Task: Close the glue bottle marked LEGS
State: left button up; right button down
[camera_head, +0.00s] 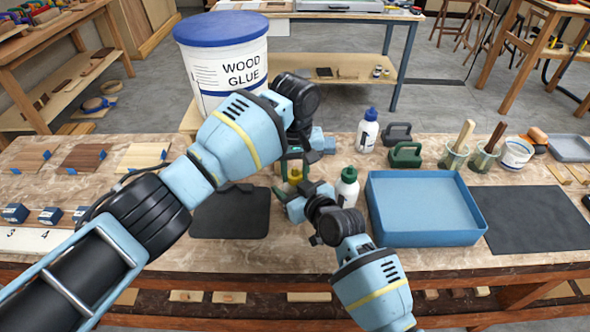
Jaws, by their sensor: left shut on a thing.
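My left gripper (294,160) reaches down at the middle of the table and is shut on a small yellow item (295,174), which is mostly hidden by both grippers. I cannot tell whether it is a cap or a whole bottle. My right gripper (292,200) is low, just in front of the yellow item; its fingertips are partly hidden and their opening is unclear. A white bottle with a green cap (347,188) stands upright to the right of the grippers. A white bottle with a blue cap (367,131) stands upright farther back. I cannot read LEGS on any bottle.
A blue tray (425,238) lies right of the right gripper, beside a dark mat (538,219). Green (405,155) and dark (397,133) clamp-like blocks stand behind it. A large WOOD GLUE bucket (226,65) rises behind my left arm. A black pad (231,214) lies front left.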

pick_arm(q)
jog(key=o, duration=1.1)
jog(key=shift+r, duration=0.1)
jog(key=shift+r, duration=2.2)
jog(key=shift+c, duration=0.4)
jog(key=shift+r+m, duration=0.6)
jog(key=shift+r, duration=1.1)
jog(key=shift+f, duration=0.1)
